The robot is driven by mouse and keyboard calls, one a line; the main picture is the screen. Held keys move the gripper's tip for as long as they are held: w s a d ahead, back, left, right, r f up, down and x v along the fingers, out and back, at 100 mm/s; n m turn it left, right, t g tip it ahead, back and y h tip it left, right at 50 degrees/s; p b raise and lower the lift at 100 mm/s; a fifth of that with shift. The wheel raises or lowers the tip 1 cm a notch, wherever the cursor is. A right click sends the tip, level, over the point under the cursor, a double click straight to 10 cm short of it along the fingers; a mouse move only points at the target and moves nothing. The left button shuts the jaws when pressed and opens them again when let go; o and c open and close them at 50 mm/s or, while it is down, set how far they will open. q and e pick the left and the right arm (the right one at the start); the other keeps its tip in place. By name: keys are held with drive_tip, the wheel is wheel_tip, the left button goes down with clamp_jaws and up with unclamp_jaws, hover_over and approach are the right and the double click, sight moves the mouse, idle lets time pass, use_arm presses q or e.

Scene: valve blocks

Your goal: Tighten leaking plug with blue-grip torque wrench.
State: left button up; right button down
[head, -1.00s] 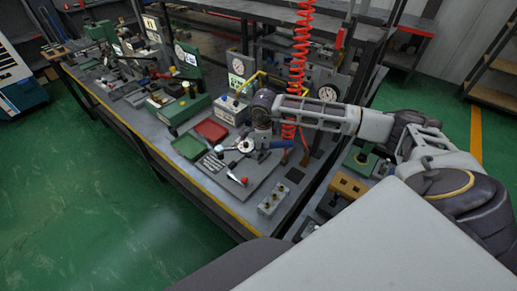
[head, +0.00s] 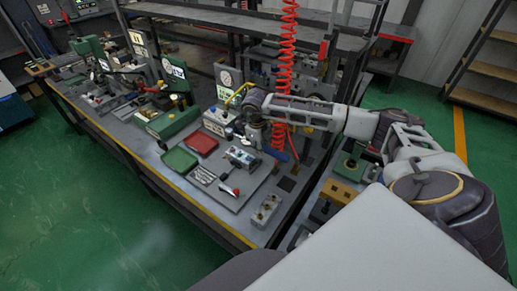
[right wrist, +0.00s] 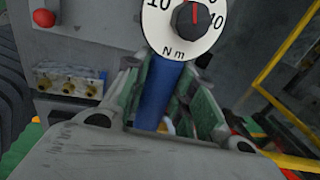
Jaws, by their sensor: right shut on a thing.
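My right gripper (right wrist: 164,98) is shut on the blue grip (right wrist: 158,92) of the torque wrench in the right wrist view. The wrench's white dial (right wrist: 176,38), marked N m with a black knob, stands just beyond the fingers. In the head view my right gripper (head: 254,137) is above the back of the grey work mat, behind a valve block (head: 240,157); the wrench is not clear there. A block with brass fittings (right wrist: 67,86) also shows at left in the right wrist view. I cannot tell which plug leaks. My left gripper is out of view.
A green tray (head: 180,159) and a red tray (head: 201,144) lie left of the mat. Another fitting block (head: 267,208) sits to the right. A red coiled hose (head: 284,75) hangs beside my arm.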

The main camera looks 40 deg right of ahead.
drive_tip(key=shift+d+r, duration=0.1)
idle(0.6)
drive_tip(key=shift+b, duration=0.3)
drive_tip(key=shift+f+b, duration=1.8)
drive_tip(key=shift+f, duration=0.6)
drive_tip(key=shift+b, duration=0.35)
drive_tip(key=shift+f+b, duration=0.95)
drive_tip(key=shift+f, duration=0.3)
idle(0.7)
drive_tip(key=shift+s+a+m, duration=0.15)
drive_tip(key=shift+a+m, duration=0.25)
drive_tip(key=shift+a, duration=0.05)
drive_tip(key=shift+s+a+m, duration=0.2)
drive_tip(key=shift+a+m, duration=0.3)
drive_tip(key=shift+a, duration=0.15)
